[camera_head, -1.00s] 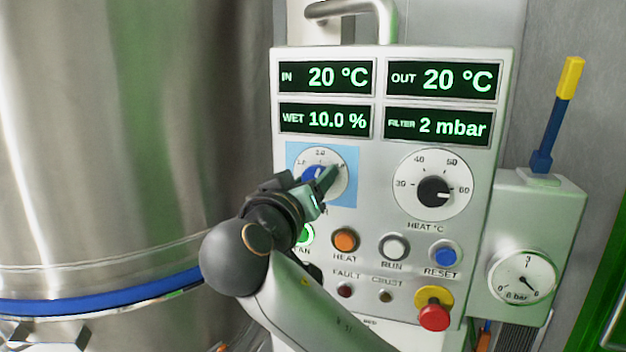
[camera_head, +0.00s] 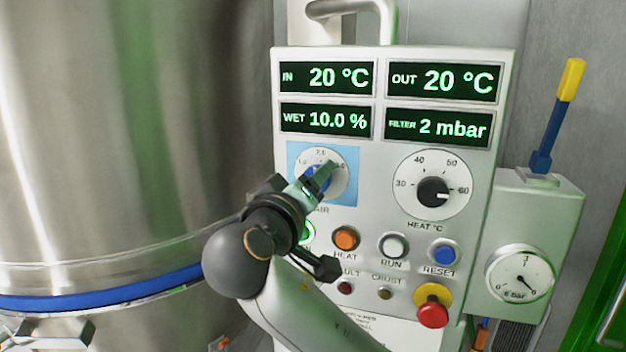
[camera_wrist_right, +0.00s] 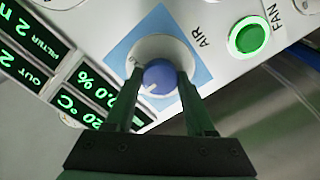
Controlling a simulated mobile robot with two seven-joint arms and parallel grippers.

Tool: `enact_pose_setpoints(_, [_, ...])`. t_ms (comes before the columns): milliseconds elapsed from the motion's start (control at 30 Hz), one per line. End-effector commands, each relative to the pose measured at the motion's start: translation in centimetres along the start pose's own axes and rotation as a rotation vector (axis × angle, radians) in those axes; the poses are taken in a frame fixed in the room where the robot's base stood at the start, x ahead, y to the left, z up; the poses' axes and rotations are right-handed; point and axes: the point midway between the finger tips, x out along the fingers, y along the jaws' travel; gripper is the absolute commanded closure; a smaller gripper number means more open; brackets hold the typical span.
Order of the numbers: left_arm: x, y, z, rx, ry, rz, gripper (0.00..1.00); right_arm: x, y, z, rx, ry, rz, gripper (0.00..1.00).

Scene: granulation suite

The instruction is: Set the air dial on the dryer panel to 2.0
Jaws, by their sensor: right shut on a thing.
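The air dial (camera_head: 333,192) is a white disc on a light blue square, with numbers 1.0, 2.0 and 3.0 along its upper part. Its blue knob (camera_wrist_right: 162,74) sits between the fingers of my right gripper (camera_wrist_right: 163,80), which is shut on it. In the wrist view a white mark on the knob points down and slightly left, roughly towards the dial's top on the panel. Its exact value cannot be read. In the head view my right gripper (camera_head: 319,183) hides much of the knob and the dial's lower left. My left gripper is not in view.
The panel (camera_head: 378,165) has displays above, a heat dial (camera_head: 433,185) at right, and several buttons below, including a lit green FAN button (camera_wrist_right: 250,38). A red emergency knob (camera_head: 433,313) is at lower right. A large steel vessel (camera_head: 110,130) stands close at left.

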Motion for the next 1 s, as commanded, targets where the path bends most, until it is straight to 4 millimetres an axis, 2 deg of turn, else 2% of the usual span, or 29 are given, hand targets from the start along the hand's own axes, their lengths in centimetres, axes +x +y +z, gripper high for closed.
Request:
enact_pose_setpoints(133, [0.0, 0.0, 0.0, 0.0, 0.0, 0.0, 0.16, 0.0, -0.1, 0.0, 0.0, -0.001, -0.002, 1.0])
enact_pose_setpoints(167, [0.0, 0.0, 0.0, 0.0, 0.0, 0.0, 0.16, 0.0, -0.1, 0.0, 0.0, -0.001, -0.002, 0.45])
enact_pose_setpoints(400, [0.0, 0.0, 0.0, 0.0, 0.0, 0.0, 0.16, 0.0, -0.1, 0.0, 0.001, 0.0, -0.001, 0.18])
enact_pose_setpoints(767, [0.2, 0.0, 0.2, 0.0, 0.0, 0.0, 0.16, -0.6, -0.1, 0.0, 0.002, 0.002, -0.002, 0.16])
enact_pose_setpoints(867, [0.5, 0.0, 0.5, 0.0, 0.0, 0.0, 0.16, -2.0, -0.2, 0.0, 0.004, 0.004, -0.003, 0.16])
enact_pose_setpoints(1000, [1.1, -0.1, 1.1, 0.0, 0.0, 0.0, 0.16, -5.0, -0.4, 0.1, 0.005, 0.004, -0.005, 0.16])
